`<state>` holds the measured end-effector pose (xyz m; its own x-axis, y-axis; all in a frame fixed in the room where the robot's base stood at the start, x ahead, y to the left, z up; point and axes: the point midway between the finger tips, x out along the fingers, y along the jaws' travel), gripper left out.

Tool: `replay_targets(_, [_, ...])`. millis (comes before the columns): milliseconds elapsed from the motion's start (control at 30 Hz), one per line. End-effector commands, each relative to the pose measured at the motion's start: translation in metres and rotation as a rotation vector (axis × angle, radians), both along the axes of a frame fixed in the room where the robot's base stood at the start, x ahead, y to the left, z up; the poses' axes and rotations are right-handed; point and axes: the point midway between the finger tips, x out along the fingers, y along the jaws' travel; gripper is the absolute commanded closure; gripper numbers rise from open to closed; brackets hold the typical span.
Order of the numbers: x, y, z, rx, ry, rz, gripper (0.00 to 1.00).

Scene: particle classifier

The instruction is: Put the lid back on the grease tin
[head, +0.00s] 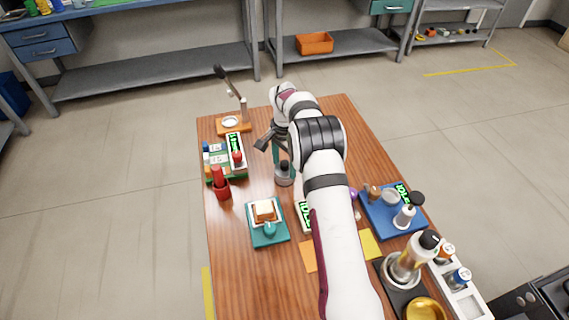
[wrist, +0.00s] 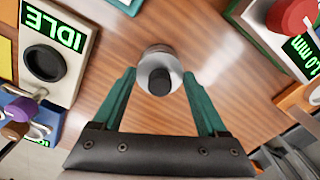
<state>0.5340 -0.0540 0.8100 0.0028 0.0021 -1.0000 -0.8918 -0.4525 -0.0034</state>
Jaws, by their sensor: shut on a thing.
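My gripper (wrist: 158,73) has its two teal fingers on either side of a grey round piece with a black knob (wrist: 158,79) and is shut on it. In the head view the grey piece (head: 284,179) is upright at or just above the wooden table, left of my arm. I cannot tell whether it is the lid, a closed tin or something else. A shallow gold round dish (head: 425,309) sits at the bottom right of the head view; I cannot tell whether it belongs to the grease tin.
On the wooden table (head: 222,260), a teal tray (head: 282,236) stands front left and a red bottle (head: 220,185) farther left. A blue tray (head: 380,222) with bottles stands right. A box reading IDLE (wrist: 78,50) is left of my gripper in the wrist view. Bare wood surrounds the grey piece.

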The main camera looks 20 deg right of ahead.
Motion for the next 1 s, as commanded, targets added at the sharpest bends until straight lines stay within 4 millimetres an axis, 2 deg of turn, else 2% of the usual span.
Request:
replay_targets(500, [0.0,0.0,-0.01,0.0,-0.001,-0.001,0.79])
replay_targets(533, [0.0,0.0,-0.01,0.0,-0.001,-0.001,0.23])
replay_targets(633, [0.0,0.0,-0.01,0.0,-0.001,-0.001,0.05])
replay_targets(667, [0.0,0.0,-0.01,0.0,-0.001,0.0,0.0])
replay_targets(867, [0.0,0.0,-0.01,0.0,-0.001,0.0,0.0])
replay_targets(1000, [0.001,-0.001,0.007,0.0,-0.004,0.001,0.0])
